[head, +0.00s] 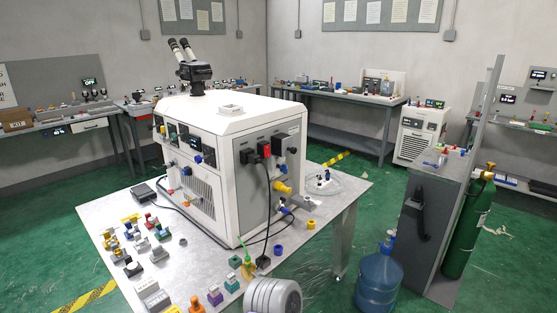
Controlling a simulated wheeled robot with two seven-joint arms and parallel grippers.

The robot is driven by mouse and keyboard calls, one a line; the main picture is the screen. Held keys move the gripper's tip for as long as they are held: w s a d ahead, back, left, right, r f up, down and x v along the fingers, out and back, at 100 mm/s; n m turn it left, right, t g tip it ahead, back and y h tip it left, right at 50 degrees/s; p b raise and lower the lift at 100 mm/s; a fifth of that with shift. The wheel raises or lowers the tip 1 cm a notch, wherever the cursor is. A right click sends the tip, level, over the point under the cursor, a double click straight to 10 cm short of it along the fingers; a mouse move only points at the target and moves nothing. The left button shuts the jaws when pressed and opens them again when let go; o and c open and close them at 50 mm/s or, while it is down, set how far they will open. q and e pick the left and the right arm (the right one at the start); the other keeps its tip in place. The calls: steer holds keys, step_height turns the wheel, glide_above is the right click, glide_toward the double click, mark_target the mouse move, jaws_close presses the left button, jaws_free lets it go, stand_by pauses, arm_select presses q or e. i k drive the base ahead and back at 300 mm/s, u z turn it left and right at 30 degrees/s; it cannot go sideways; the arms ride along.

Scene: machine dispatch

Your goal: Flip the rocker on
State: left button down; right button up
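A large white machine (232,118) stands on a grey metal table (335,205). Its right side panel carries a black block (248,156), a red plug-like part (264,148) with a black cable hanging from it, and another dark block (288,143). The front face has dark displays, a blue knob (198,159) and small coloured parts. I cannot tell at this size which part is the rocker or whether it is on or off. Neither of my grippers is in view.
Small coloured knobs and switches (130,235) crowd the table's left and front. A grey ribbed cylinder (272,298) is at the bottom edge. A blue water bottle (379,278), a grey cabinet (425,215) and a green gas cylinder (470,225) stand right. Green floor is open between.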

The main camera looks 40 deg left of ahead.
mark_target(266, 149)
steer(key=u, duration=0.8)
steer(key=i, duration=0.85)
steer(key=u, duration=0.35)
